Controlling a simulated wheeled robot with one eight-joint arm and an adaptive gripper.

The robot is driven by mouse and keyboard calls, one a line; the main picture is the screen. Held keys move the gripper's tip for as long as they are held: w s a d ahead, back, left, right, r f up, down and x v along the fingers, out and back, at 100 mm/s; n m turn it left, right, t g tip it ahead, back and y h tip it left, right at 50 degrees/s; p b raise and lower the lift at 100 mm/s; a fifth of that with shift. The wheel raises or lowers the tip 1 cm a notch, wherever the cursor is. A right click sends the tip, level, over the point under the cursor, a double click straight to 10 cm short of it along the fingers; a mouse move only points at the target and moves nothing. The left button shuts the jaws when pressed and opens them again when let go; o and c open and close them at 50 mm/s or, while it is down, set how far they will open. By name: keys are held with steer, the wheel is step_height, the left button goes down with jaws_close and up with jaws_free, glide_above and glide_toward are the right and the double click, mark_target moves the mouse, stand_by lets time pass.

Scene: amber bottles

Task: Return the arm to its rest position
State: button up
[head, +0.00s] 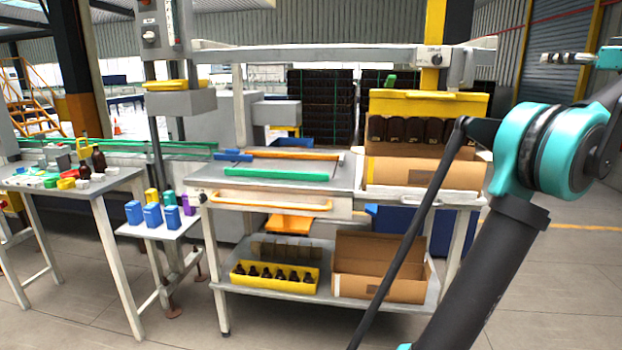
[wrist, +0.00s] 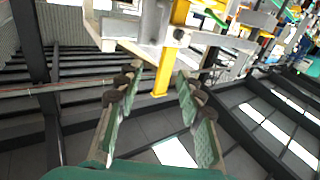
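My arm (head: 470,290) fills the right side of the head view, with a dark link rising to a teal joint and bending out past the right edge. My gripper (wrist: 158,88) shows in the wrist view with its two green-padded fingers spread apart. Nothing is between the fingers. The wrist view looks past them at the roof beams, a yellow post and the hall, tilted. I cannot clearly make out the fingers in the head view.
A side table (head: 80,190) stands left. Floor (head: 575,270) at right is clear.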

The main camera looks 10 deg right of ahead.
steer(key=w+a+f+m+g+y, duration=0.1)
steer(key=w+a+f+g, duration=0.2)
steer(key=w+a+f, duration=0.5)
steer(key=w+a+f+g, duration=0.3)
steer(key=w+a+f, duration=0.2)
steer(key=a+f, duration=0.6)
steer(key=a+f+m+g, duration=0.1)
steer(key=a+f+g, duration=0.3)
steer(key=a+f, duration=1.25)
steer(key=s+a+f+g+h, duration=0.1)
steer(key=s+a+f, duration=0.3)
steer(key=a+f, duration=0.35)
steer(key=s+a+f+g+h, duration=0.1)
steer(key=s+a+f+g, duration=0.1)
steer(key=s+a+f, duration=0.45)
steer(key=s+a+f+h, duration=0.2)
steer(key=s+a+f, duration=0.1)
steer(key=s+f, duration=0.4)
steer(key=s+a+f+m+h, duration=0.1)
steer(key=s+a+f+h, duration=0.1)
steer(key=s+f, duration=0.5)
step_height(320, 180, down, 2)
steer(key=shift+a+f, duration=0.1)
steer(key=shift+a, duration=0.8)
